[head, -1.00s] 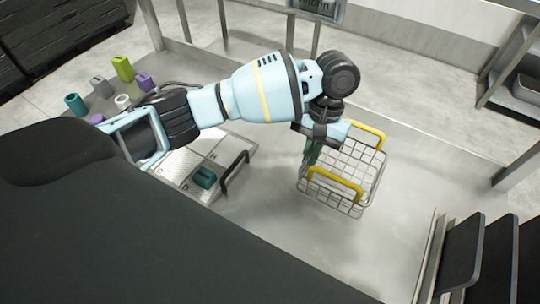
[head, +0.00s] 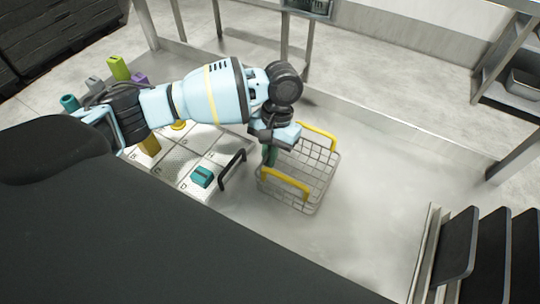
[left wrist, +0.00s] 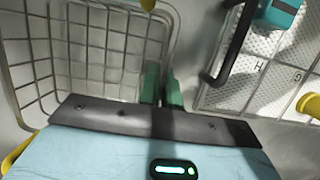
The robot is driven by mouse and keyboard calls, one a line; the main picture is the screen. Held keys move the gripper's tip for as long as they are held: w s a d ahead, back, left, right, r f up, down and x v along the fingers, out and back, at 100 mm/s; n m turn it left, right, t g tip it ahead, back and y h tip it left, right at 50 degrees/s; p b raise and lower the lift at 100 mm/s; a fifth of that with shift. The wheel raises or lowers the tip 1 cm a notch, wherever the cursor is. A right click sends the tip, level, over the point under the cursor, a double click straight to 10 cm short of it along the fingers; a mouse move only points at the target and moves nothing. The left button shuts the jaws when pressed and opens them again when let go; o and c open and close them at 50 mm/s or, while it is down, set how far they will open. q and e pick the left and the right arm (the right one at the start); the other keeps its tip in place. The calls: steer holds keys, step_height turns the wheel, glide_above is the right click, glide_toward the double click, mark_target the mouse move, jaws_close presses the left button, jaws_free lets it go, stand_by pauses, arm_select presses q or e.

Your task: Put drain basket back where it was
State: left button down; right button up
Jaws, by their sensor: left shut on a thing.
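The drain basket (head: 316,184) is a wire basket with two yellow handles, over the steel counter right of the lettered board. My left gripper (head: 268,157) is shut on its left wall, between the handles. The left wrist view shows the green fingers (left wrist: 163,88) closed at the rim of the basket (left wrist: 98,50). The basket looks upright. I cannot tell whether its bottom touches the counter. My right gripper is not in view.
The lettered board (head: 184,176) with a black handle (head: 232,171) lies just left of the basket, with a teal block (head: 202,177) on it. Several coloured pieces stand at the far left. Black panels (head: 462,245) stand at lower right. The counter (head: 370,190) between is clear.

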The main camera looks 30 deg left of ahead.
arm_select(q)
steer(key=shift+f, duration=0.2)
steer(key=shift+f, duration=0.1)
steer(key=c, duration=1.6)
jaws_free()
steer(key=shift+o, duration=0.3)
steer(key=p+v, duration=0.1)
steer(key=v, duration=1.1)
